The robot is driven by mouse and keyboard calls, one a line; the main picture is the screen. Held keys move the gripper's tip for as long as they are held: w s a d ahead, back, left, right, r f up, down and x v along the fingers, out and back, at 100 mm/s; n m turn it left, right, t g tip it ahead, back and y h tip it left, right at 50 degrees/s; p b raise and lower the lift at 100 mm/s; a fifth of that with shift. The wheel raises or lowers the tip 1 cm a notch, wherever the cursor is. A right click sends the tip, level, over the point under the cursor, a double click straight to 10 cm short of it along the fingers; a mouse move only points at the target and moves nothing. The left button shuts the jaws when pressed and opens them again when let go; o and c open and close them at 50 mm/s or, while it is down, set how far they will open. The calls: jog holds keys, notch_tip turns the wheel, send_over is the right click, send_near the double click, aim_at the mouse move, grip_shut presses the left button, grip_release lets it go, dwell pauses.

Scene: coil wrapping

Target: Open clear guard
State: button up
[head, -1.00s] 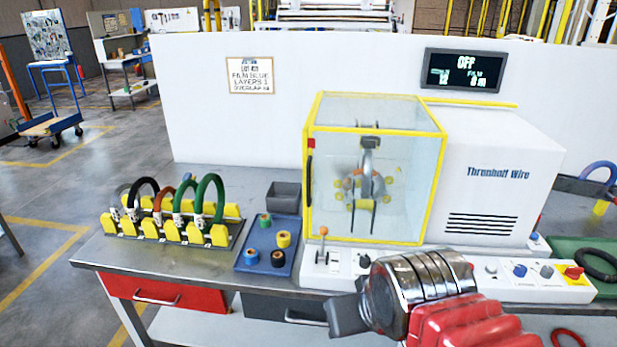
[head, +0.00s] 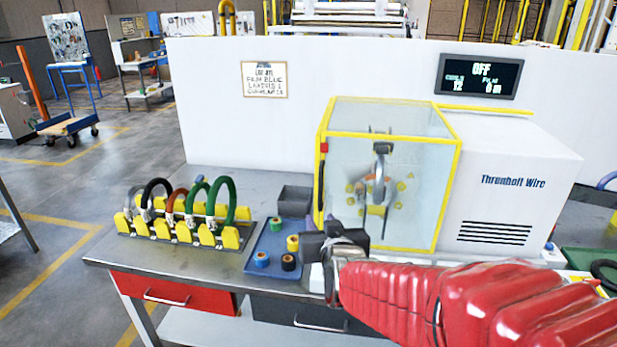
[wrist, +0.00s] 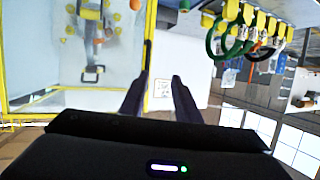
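The clear guard (head: 400,215) is a see-through box with yellow edges on the front of the white machine, and it looks closed. A dark upright handle (head: 321,185) runs along its left front edge, with a small red block above it. In the wrist view the guard (wrist: 45,50) fills the left side, with the dark handle (wrist: 148,55) along its yellow edge. My gripper (head: 318,240) is in front of the guard's lower left corner. In the wrist view its two fingers (wrist: 160,88) are apart with nothing between them, and the handle lies just beyond the left finger.
A rack of coloured coils (head: 180,232) stands on the bench at left. A blue tray (head: 262,245) with tape rolls and a grey bin (head: 295,201) are close left of my gripper. The screen (head: 480,76) reads OFF. My red arm covers part of the control strip.

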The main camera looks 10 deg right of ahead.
jog(key=shift+w+d+r+m+t+h, duration=0.15)
jog(key=shift+w+d+t+h, duration=0.2)
jog(key=shift+w+t, duration=0.3)
jog(key=shift+w+d+m+t+h, duration=0.2)
jog(key=shift+w+t+h, duration=0.25)
jog(key=shift+w, duration=0.35)
jog(key=shift+w+d+r+m+t+h, duration=0.15)
jog(key=shift+w+d+t+h, duration=0.1)
jog(key=shift+w+t+h, duration=0.35)
jog(key=shift+w+f, duration=0.1)
jog(key=shift+w, duration=0.05)
